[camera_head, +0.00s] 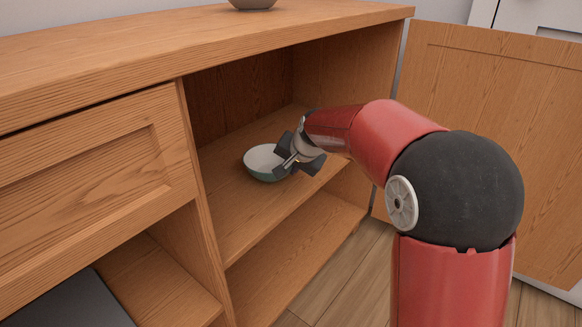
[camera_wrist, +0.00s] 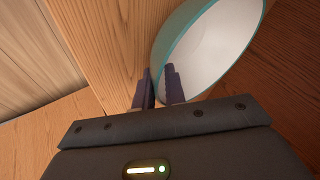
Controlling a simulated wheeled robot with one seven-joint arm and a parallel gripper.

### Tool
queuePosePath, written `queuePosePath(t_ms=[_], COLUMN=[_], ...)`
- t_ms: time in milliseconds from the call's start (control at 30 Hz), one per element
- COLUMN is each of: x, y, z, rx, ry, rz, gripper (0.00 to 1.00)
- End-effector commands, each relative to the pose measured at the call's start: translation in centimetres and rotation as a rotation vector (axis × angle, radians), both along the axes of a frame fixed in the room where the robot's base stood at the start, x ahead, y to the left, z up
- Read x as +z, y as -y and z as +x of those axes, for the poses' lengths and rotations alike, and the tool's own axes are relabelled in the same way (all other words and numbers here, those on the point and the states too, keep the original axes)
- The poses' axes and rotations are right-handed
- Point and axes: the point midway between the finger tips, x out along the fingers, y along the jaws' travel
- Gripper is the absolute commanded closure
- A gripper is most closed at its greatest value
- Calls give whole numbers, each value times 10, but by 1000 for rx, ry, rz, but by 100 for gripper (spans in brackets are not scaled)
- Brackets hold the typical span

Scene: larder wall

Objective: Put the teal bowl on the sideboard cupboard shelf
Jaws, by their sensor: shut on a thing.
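The teal bowl (camera_head: 262,164) is upright inside the open sideboard cupboard, at its upper shelf (camera_head: 240,219). I cannot tell whether its base touches the shelf. My gripper (camera_head: 287,160) reaches in from the right and is shut on the bowl's right rim. In the wrist view the bowl (camera_wrist: 213,45) shows its pale inside and teal rim, with the fingers (camera_wrist: 158,90) on either side of its wall. The far side of the gripper's grip is hidden in the head view.
The cupboard door (camera_head: 495,130) stands open at the right. A lower shelf (camera_head: 295,262) lies below. A closed drawer (camera_head: 90,185) is left of the opening. A grey bowl-like object (camera_head: 252,4) stands on the sideboard top (camera_head: 200,38). Shelf space around the bowl is clear.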

Motion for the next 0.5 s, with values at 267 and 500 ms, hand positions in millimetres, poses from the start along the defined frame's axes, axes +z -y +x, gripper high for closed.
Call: queuePosePath(t_ms=[267, 500], x=[-2, -2], y=[0, 0], z=[0, 0], rx=[0, 0], ry=[0, 0], rz=[0, 0], gripper=[75, 65])
